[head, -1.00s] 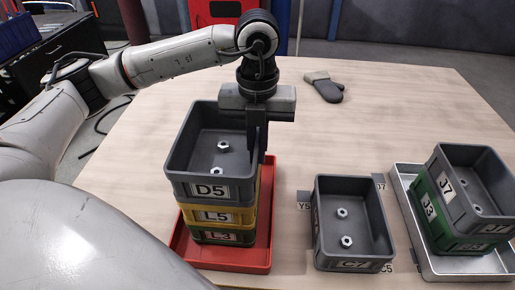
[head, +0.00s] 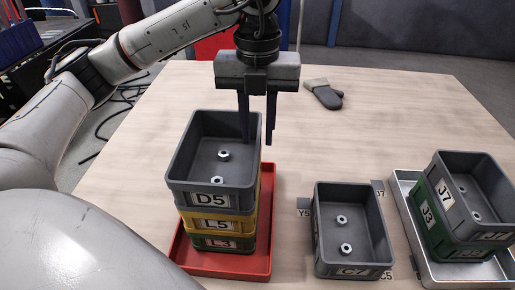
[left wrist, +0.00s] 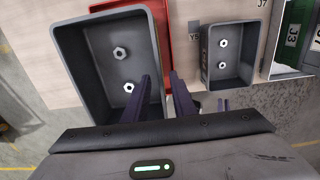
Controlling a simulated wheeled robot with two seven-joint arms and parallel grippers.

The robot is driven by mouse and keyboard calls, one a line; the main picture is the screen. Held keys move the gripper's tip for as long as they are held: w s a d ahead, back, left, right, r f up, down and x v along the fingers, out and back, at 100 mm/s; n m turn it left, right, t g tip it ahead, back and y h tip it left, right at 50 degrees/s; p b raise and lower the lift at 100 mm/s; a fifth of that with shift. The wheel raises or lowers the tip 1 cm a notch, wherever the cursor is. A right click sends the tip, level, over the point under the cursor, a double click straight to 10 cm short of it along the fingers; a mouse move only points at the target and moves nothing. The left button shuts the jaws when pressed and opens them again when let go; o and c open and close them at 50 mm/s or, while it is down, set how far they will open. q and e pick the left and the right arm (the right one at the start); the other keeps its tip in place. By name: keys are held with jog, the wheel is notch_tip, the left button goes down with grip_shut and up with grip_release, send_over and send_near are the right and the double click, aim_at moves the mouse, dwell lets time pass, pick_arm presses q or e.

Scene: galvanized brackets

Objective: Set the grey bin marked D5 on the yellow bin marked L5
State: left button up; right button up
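The grey bin D5 (head: 211,200) sits upright on the yellow bin L5 (head: 216,224), which rests on the green bin L3 (head: 218,243). D5 looks level and lined up with L5, and it holds two nuts. It also shows in the left wrist view (left wrist: 85,97). My left gripper (head: 258,141) is open and empty above D5's right wall, fingers pointing down and spread to either side of that wall. The gripper's fingers also show in the left wrist view (left wrist: 163,95). My right gripper is out of view.
The stack stands in a red tray (head: 265,225). A grey bin C7 (head: 351,271) with two nuts stands to its right. Farther right, a metal tray (head: 408,205) holds grey bin J7 (head: 446,192) on a green bin. The table's middle is clear.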

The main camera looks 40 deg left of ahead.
pick_arm(q)
notch_tip(320, 180, up, 5)
jog(key=shift+r+p, duration=0.15)
jog(key=shift+p, duration=0.35)
jog(key=shift+o, duration=0.4)
